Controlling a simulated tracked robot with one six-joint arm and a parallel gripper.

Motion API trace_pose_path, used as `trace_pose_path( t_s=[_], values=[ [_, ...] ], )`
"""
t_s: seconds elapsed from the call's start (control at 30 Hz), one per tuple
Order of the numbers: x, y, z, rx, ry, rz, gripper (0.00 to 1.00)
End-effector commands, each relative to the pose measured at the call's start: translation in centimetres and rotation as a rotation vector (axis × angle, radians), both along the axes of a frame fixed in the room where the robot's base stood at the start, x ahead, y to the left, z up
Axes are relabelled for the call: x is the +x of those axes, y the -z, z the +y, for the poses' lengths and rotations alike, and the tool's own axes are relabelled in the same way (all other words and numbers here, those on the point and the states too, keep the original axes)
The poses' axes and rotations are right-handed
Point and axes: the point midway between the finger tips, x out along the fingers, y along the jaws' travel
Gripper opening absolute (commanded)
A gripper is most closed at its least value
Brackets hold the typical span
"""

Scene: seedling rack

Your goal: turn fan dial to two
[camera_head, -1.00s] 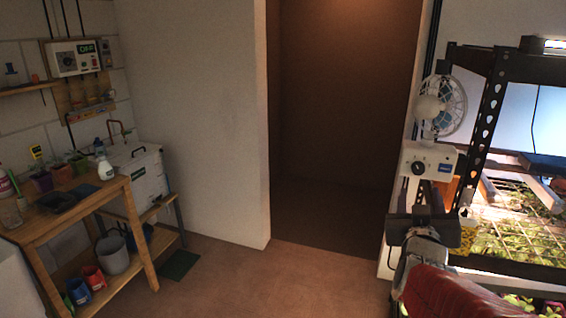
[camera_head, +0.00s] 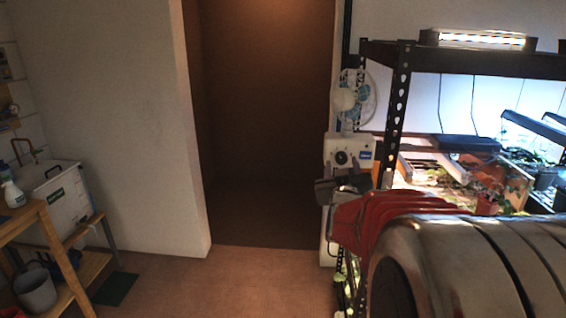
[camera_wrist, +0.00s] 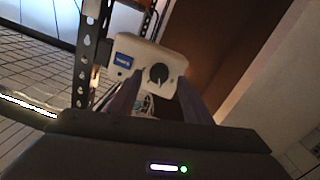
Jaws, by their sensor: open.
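The fan (camera_head: 352,100) stands on a pale control box (camera_head: 337,150) beside the rack's front post. A round black dial (camera_head: 341,157) is on the box's face, beside a blue label. In the wrist view the dial (camera_wrist: 158,73) shows with a pale pointer line; its setting marks are too small to read. My gripper (camera_head: 328,190) is just below and in front of the box in the head view. In the wrist view its two fingers (camera_wrist: 155,95) are spread apart below and on either side of the dial, apart from it and empty.
The black perforated rack post (camera_head: 393,120) stands close to the right of the box. Seedling trays (camera_head: 440,175) fill the lit shelf. A dark doorway (camera_head: 265,120) is to the left, with clear floor (camera_head: 200,285) in front. A wooden bench (camera_head: 55,245) stands far left.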

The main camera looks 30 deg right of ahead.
Motion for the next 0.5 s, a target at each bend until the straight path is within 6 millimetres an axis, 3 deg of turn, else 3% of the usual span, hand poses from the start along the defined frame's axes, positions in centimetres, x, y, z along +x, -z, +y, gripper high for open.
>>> trace_pose_path(
  t_s=[0.2,0.5],
  values=[
    [1.4,0.0,-1.1,0.000,0.001,0.001,0.45],
    [1.6,0.0,-1.3,0.000,0.001,0.000,0.45]
  ],
)
